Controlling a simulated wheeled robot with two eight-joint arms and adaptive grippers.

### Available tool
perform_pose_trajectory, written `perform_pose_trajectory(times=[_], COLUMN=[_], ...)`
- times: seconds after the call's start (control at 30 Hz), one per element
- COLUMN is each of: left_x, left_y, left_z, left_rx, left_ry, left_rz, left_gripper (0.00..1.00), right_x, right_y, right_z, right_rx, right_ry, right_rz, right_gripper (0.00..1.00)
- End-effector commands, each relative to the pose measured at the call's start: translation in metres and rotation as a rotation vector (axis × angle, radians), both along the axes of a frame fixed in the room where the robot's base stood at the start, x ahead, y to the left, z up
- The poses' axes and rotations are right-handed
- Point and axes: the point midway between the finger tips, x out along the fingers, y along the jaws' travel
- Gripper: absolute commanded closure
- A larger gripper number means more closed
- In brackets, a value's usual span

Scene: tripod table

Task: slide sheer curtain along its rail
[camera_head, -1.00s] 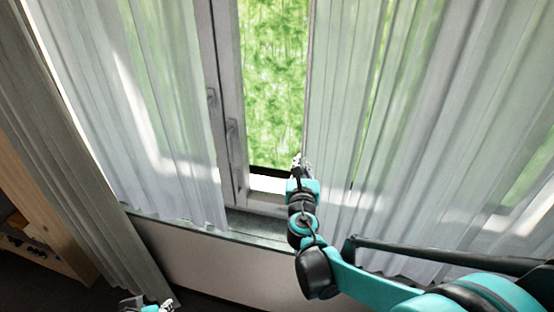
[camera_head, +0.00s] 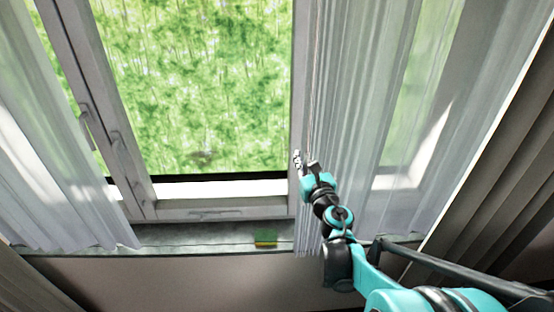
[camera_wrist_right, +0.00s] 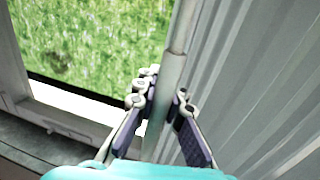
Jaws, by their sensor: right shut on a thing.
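The right sheer curtain (camera_head: 345,100) hangs gathered in folds on the right of the window, and its left edge is beside my right gripper (camera_head: 304,163). In the right wrist view, the gripper (camera_wrist_right: 167,100) is shut on a slim pale rod (camera_wrist_right: 182,40) at the edge of the curtain (camera_wrist_right: 245,80). The rod's lower part is hidden between the fingers. The left sheer curtain (camera_head: 50,150) hangs apart at the left. The rail is out of view. My left gripper is not in view.
The window (camera_head: 195,90), showing greenery, is uncovered between the sheers. A green and yellow sponge (camera_head: 265,238) lies on the grey sill (camera_head: 200,235). A thick brown curtain (camera_head: 500,170) hangs at the right. Window handles (camera_head: 118,150) stand out at the left.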

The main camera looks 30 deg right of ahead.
Motion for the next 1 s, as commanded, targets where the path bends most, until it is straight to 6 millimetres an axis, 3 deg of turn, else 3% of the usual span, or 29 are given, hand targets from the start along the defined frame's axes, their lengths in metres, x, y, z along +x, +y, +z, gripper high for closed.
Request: perform_pose_trajectory(times=[0.2,0.7,0.77,1.0], left_x=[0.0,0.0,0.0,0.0], left_y=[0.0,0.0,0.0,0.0], left_z=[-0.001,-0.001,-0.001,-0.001], left_rx=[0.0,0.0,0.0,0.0], left_ry=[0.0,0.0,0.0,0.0], left_rz=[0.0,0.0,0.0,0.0], left_gripper=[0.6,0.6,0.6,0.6], right_x=[-0.015,-0.018,-0.018,-0.018], right_y=[-0.026,-0.033,-0.033,-0.032], right_z=[0.0,0.0,0.0,0.0], right_rx=[0.0,0.0,0.0,0.0], right_ry=[0.0,0.0,0.0,0.0], right_rz=[-0.003,0.0,0.0,0.0], right_gripper=[1.0,1.0,0.79,0.76])
